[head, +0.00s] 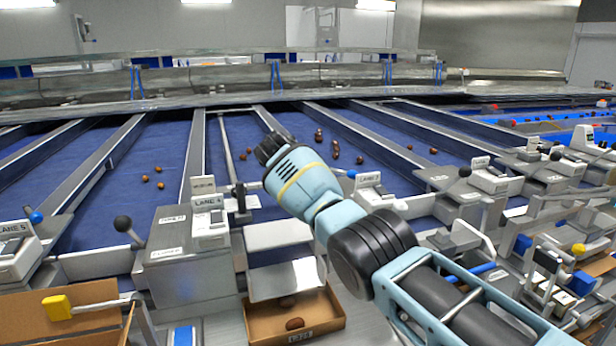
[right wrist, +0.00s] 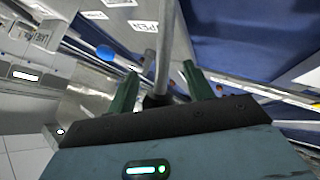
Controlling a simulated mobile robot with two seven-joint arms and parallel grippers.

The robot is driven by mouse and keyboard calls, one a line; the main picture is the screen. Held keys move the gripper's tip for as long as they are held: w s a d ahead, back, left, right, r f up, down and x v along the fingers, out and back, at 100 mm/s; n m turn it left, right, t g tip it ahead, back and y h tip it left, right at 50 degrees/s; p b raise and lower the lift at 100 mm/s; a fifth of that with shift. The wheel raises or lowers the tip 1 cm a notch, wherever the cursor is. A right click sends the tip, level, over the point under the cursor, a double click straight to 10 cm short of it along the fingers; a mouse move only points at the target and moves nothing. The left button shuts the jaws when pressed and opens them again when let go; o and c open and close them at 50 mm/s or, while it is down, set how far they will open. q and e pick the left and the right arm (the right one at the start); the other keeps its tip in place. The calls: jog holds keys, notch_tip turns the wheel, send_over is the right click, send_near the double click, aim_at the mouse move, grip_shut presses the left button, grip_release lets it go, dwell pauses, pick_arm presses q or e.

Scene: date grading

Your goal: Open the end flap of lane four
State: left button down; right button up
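The lane four unit (head: 207,225) is a grey box in the middle left, with upper and lower position labels on its front. A lever with a black ball knob (head: 122,223) stands at its left side. A pale flap panel (head: 278,235) is right of the unit, above a sloping white plate (head: 285,279). My right arm reaches up and left over the lane beds; its fingers cannot be made out in the head view. In the right wrist view my right gripper (right wrist: 160,87) is open, its green fingers on either side of a metal rod (right wrist: 165,45). My left gripper is out of view.
A cardboard tray (head: 335,325) with dates sits below the plate. Lane five's unit (head: 15,250) is at the left edge; lane three's unit (head: 372,190) is right of my arm. A blue knob (right wrist: 105,52) shows beside the rod. Metal rails separate the blue belts.

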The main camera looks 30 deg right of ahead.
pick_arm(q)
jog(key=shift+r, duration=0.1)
pick_arm(e)
jog(key=shift+r, duration=0.2)
jog(key=shift+s+a+r, duration=0.1)
jog(key=shift+a+r, duration=0.1)
jog(key=shift+r, duration=0.05)
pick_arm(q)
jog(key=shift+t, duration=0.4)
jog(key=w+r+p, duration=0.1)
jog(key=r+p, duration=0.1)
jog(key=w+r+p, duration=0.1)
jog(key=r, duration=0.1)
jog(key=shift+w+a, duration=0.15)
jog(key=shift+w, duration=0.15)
pick_arm(e)
jog(key=v, duration=0.7)
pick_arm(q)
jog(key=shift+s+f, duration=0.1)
pick_arm(e)
jog(key=shift+s+a+f, duration=0.1)
jog(key=shift+f, duration=0.15)
